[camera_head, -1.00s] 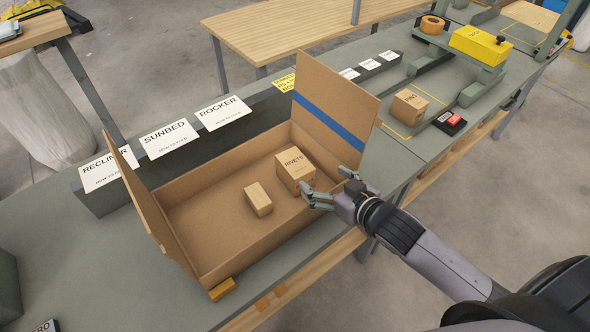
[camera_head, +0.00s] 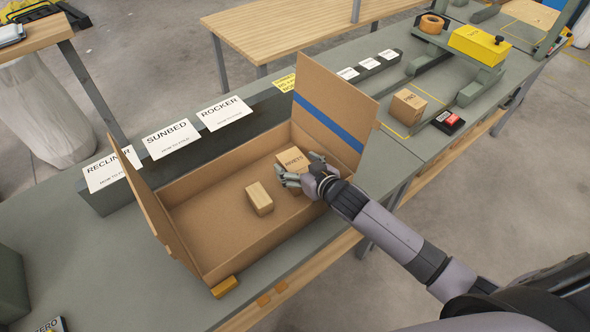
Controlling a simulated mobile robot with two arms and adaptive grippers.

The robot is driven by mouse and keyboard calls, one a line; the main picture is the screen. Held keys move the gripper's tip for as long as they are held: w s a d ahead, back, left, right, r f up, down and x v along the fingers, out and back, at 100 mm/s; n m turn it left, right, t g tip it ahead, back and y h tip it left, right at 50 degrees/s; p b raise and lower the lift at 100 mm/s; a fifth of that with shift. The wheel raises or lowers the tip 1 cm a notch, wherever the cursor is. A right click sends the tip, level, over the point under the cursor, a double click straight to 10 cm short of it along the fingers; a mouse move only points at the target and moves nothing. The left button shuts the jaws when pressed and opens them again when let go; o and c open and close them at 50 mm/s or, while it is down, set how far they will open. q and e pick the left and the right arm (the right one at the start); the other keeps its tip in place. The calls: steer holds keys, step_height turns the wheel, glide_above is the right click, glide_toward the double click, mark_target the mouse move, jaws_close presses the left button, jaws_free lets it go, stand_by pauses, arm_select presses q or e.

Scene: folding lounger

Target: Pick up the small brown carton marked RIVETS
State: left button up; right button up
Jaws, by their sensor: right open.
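The small brown carton marked RIVETS (camera_head: 290,158) sits inside a large open cardboard box (camera_head: 215,262), near its right end. My right gripper (camera_head: 298,176) is open at the carton's right front side, its fingers over the carton's near part. It hides part of the carton's front and right faces. I cannot tell whether the fingers touch it. My left gripper is out of view.
The box's raised right flap (camera_head: 335,110) with a blue stripe stands behind the gripper. Another small carton (camera_head: 408,106) stands on the bench farther right.

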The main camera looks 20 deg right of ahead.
steer(key=c, duration=1.6)
steer(key=shift+r, duration=0.1)
steer(key=shift+c, duration=0.2)
